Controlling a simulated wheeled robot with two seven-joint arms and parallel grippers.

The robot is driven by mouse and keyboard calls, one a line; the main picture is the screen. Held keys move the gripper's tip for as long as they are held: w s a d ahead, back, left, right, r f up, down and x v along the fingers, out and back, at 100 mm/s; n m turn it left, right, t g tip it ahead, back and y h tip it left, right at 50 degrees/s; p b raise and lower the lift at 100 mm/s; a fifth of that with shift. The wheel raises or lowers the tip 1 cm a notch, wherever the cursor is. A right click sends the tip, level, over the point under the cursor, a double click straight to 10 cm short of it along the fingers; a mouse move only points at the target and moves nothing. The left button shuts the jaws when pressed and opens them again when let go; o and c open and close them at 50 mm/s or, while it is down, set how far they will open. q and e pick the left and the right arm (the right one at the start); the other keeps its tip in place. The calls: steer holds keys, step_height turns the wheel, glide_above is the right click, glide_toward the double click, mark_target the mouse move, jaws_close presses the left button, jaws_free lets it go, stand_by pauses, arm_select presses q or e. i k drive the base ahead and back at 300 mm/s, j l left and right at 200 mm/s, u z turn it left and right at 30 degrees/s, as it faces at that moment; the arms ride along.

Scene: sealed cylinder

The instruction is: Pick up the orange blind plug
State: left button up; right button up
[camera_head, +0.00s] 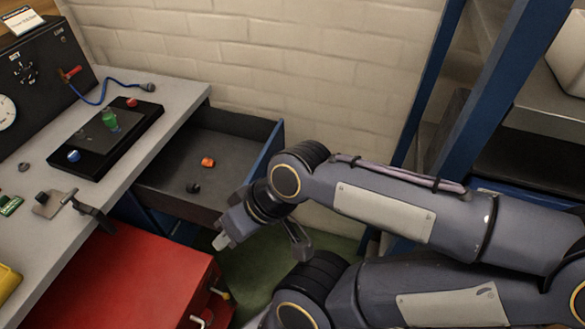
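The orange blind plug (208,161) lies on the floor of the open grey drawer (165,182), under the right end of the workbench. My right gripper (262,248) is in front of the drawer, below and to the right of the plug in the picture. Its two fingers are spread wide with nothing between them, clear of the plug. My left gripper is not in view.
A small dark part (193,187) lies in the drawer near the plug. The workbench (180,95) carries a black plate (90,155) with coloured fittings. A red cabinet (130,280) stands below; blue shelving (490,95) stands right.

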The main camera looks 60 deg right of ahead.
mark_target(207, 163)
steer(key=z, duration=1.7)
